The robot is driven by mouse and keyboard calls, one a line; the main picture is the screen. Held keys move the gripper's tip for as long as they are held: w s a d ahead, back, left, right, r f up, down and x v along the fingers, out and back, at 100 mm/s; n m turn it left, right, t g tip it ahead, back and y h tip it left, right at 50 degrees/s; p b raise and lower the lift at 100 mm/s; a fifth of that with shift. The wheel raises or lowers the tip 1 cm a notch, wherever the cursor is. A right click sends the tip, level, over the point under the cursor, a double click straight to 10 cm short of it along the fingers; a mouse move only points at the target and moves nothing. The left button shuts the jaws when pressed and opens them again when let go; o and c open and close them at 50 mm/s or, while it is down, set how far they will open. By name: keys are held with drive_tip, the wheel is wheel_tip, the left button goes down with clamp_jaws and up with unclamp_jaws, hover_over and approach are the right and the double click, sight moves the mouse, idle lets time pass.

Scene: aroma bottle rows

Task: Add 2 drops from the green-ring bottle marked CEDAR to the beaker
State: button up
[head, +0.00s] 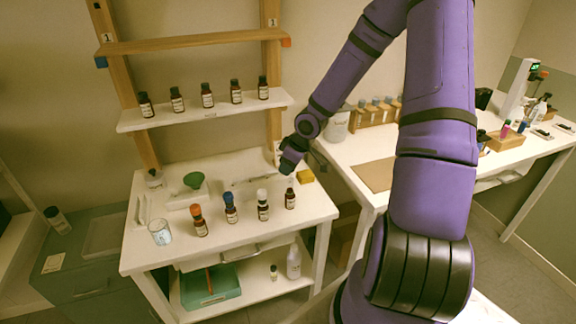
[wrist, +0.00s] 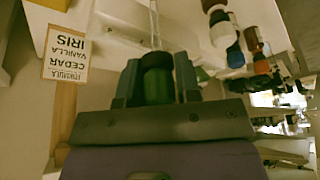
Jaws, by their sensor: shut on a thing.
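My gripper (head: 290,163) is over the right part of the white table. In the wrist view my gripper (wrist: 157,85) is shut on a green dropper bulb (wrist: 157,86), with a thin pale glass tube (wrist: 155,25) reaching away from it. A small dark bottle (head: 290,199) stands upright just below my gripper in the head view, at the right end of a row. Its label and any green ring are too small to make out. The beaker (head: 160,232) stands at the table's front left corner. Whether the tube holds liquid cannot be told.
Bottles with orange (head: 199,222), blue (head: 231,208) and white (head: 262,205) tops stand between the beaker and the dark bottle. Several bottles line a shelf (head: 190,117) above. A card (wrist: 66,57) reads FORMULA, CEDAR, VANILLA, IRIS.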

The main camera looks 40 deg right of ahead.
drive_tip(key=shift+f, duration=0.15)
drive_tip(key=shift+f, duration=3.75)
drive_tip(key=o, duration=0.3)
idle(0.5)
drive_tip(key=shift+r, duration=4.35)
